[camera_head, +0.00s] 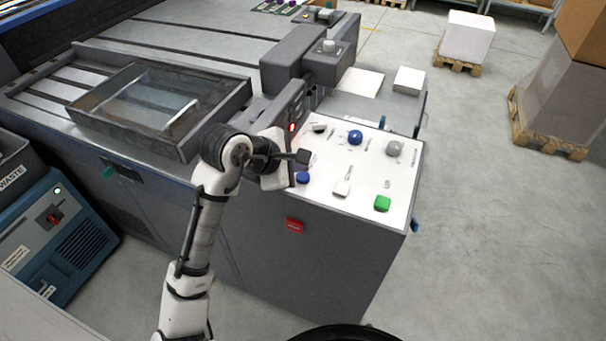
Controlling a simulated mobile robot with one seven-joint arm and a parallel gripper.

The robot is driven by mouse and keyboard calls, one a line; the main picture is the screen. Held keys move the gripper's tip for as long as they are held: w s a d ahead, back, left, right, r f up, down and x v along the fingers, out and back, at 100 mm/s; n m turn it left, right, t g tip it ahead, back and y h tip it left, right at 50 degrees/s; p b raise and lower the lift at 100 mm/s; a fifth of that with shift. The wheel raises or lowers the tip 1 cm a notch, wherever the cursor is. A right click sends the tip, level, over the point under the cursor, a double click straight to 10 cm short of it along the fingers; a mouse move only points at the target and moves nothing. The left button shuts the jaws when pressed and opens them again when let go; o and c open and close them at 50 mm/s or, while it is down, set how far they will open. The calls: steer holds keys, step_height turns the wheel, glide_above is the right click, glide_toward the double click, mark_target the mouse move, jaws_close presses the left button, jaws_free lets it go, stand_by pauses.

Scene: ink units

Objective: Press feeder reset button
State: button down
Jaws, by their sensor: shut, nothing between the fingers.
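A white control panel (364,170) on top of the grey machine carries several buttons. My gripper (304,156) is shut and empty over the panel's left part, above and behind the smaller blue button. It seems apart from the buttons.
A grey upright housing (290,72) with a red light stands close behind my gripper. A glass-bottomed tray (160,105) lies to the left. A red label or button (294,225) is on the cabinet front.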

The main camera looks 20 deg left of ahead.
mark_target(298, 178)
steer(key=shift+f, duration=0.1)
stand_by(0.5)
steer(key=shift+f, duration=0.35)
steer(key=shift+f+b, duration=0.35)
steer(key=shift+f, duration=0.1)
stand_by(0.5)
steer(key=shift+r, duration=0.15)
steer(key=shift+r+p, duration=0.75)
steer(key=shift+p, duration=0.2)
step_height(298, 178, up, 5)
steer(key=p, duration=0.5)
